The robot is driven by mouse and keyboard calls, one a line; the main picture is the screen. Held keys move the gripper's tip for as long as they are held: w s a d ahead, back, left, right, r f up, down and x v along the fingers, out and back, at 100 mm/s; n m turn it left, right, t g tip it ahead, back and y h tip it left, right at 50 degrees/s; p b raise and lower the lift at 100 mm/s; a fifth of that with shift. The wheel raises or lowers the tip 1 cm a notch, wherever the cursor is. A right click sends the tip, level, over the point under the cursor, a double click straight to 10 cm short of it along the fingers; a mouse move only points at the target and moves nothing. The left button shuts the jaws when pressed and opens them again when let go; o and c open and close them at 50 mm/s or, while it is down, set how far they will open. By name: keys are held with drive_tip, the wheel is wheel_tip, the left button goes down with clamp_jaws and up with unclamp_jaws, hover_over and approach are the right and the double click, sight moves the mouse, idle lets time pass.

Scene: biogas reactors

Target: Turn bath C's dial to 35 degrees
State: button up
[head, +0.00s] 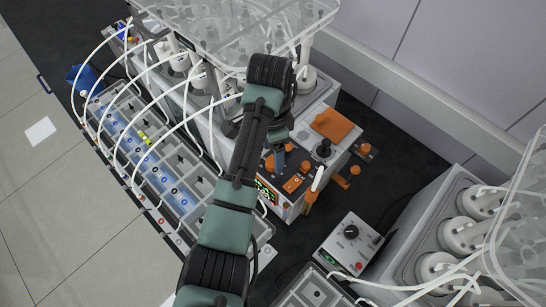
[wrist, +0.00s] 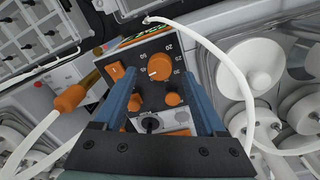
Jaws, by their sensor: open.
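A dark control panel (wrist: 142,62) shows in the wrist view with a round orange dial (wrist: 159,70) on it. Printed numbers such as 50, 20 and 30 surround the dial. A pale mark shows on the dial's left part; its exact setting is not clear. My gripper (wrist: 164,62) is open, its blue fingers apart on the left and right of the dial; contact is not visible. In the head view, my gripper (head: 281,150) is over the orange-fitted bath front (head: 291,184), partly hidden by my arm. No letter C is readable.
Smaller orange knobs (wrist: 172,99) and an orange switch (wrist: 115,74) sit near the dial. An orange-handled fitting (wrist: 70,98) and a white tube (wrist: 228,70) are close by. A grey box with a black knob (head: 350,232) stands on the dark bench to the right.

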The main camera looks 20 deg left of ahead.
sight(270, 161)
drive_tip(key=shift+f, duration=1.2)
clamp_jaws()
